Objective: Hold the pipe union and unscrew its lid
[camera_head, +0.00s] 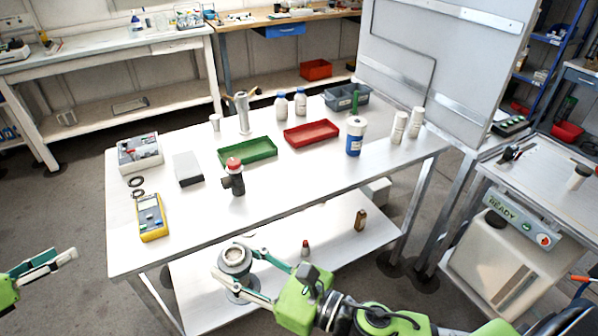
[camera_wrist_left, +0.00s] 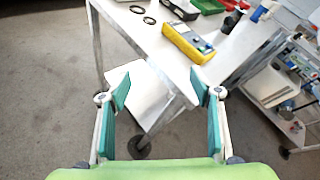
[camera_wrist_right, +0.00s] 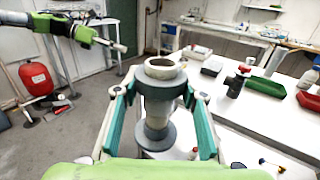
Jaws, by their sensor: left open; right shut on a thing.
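The pipe union (camera_head: 235,258) is a grey flanged pipe piece with a dark grey collar and a pale open ring at its top. My right gripper (camera_head: 240,272) is shut on it and holds it upright in front of the table's near edge. In the right wrist view the pipe union (camera_wrist_right: 158,115) stands between the fingers, gripped around the dark collar. I cannot tell which part is the lid. My left gripper (camera_head: 62,257) is open and empty at the far left, well apart from the pipe union. Its spread fingers show in the left wrist view (camera_wrist_left: 160,92).
The white table (camera_head: 290,180) holds a yellow multimeter (camera_head: 151,217), a black fitting with a red top (camera_head: 234,178), a green tray (camera_head: 247,152), a red tray (camera_head: 311,134) and several bottles. Its lower shelf (camera_head: 330,235) carries small items. Floor between my grippers is clear.

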